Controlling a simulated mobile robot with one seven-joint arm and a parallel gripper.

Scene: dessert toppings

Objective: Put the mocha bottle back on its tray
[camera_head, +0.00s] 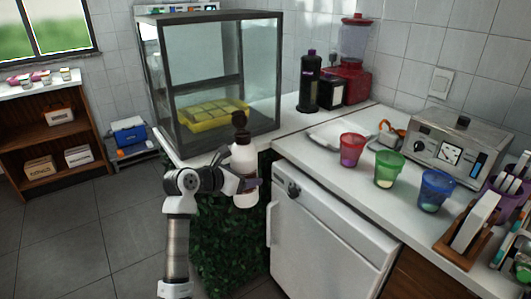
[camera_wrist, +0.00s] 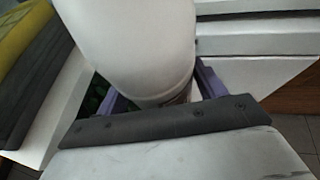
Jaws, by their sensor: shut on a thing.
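A white bottle with a dark brown cap (camera_head: 244,158), which looks like the mocha bottle, is upright in my gripper (camera_head: 246,186). My gripper is shut around its lower body, in front of the counter corner by the glass case. In the wrist view the white bottle (camera_wrist: 135,45) fills the top, between the purple fingers of my gripper (camera_wrist: 157,92). A flat white tray or plate (camera_head: 328,136) lies on the counter behind the cups, to the right of the bottle. I cannot tell for sure that it is the bottle's tray. The bottle's label does not show.
A glass case (camera_head: 215,60) with a yellow block inside stands left of the tray. A dark bottle (camera_head: 309,82) and a red blender (camera_head: 350,75) stand behind. Red (camera_head: 352,150), green (camera_head: 389,169) and blue (camera_head: 434,191) cups line the counter before a grey machine (camera_head: 455,145).

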